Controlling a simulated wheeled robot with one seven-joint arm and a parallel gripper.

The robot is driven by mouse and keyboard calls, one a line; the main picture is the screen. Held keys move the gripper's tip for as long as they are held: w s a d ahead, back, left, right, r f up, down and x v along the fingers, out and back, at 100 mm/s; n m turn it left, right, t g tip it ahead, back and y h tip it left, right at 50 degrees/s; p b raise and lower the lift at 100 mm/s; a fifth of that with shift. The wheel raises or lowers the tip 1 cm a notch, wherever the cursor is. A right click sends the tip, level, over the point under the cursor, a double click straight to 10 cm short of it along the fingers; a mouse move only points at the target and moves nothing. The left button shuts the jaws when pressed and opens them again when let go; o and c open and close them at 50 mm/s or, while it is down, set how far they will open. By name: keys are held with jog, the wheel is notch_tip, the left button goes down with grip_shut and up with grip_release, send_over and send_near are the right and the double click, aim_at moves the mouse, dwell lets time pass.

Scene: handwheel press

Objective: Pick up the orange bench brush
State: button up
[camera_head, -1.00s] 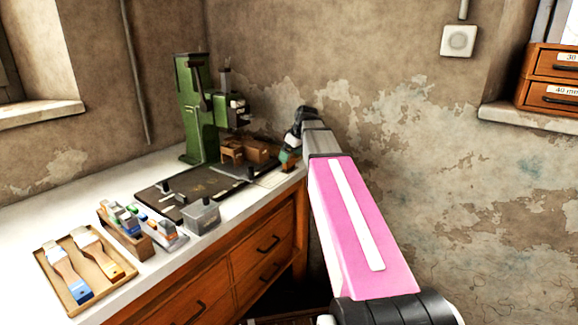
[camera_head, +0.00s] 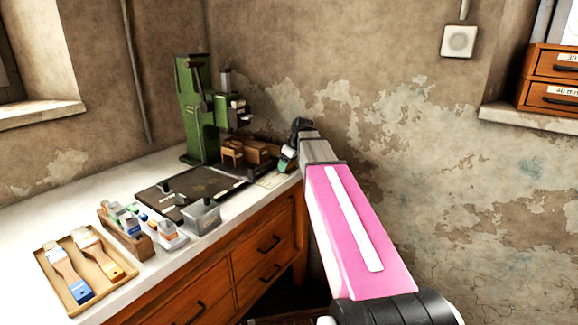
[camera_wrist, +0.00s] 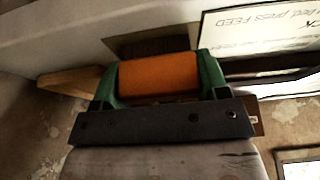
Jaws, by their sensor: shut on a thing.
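My gripper (camera_wrist: 158,80) has green fingers, one on each side of an orange block-shaped part, the handle of the orange bench brush (camera_wrist: 158,74). It is shut on this part. Dark bristles show just beyond the orange part in the wrist view. In the head view my gripper (camera_head: 287,160) is at the far right end of the bench, near its front edge. The brush can hardly be made out there, hidden by my arm and gripper. I cannot tell whether the brush touches the bench.
A green press (camera_head: 197,110) stands at the back of the bench, left of my gripper. A printed card (camera_wrist: 270,35) is close by.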

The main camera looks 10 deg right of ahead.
notch_tip(320, 180, up, 10)
jog(key=shift+f, duration=0.1)
dwell(0.5)
jog(key=shift+o, duration=1.1)
jog(key=shift+c, duration=0.2)
jog(key=shift+s, duration=0.1)
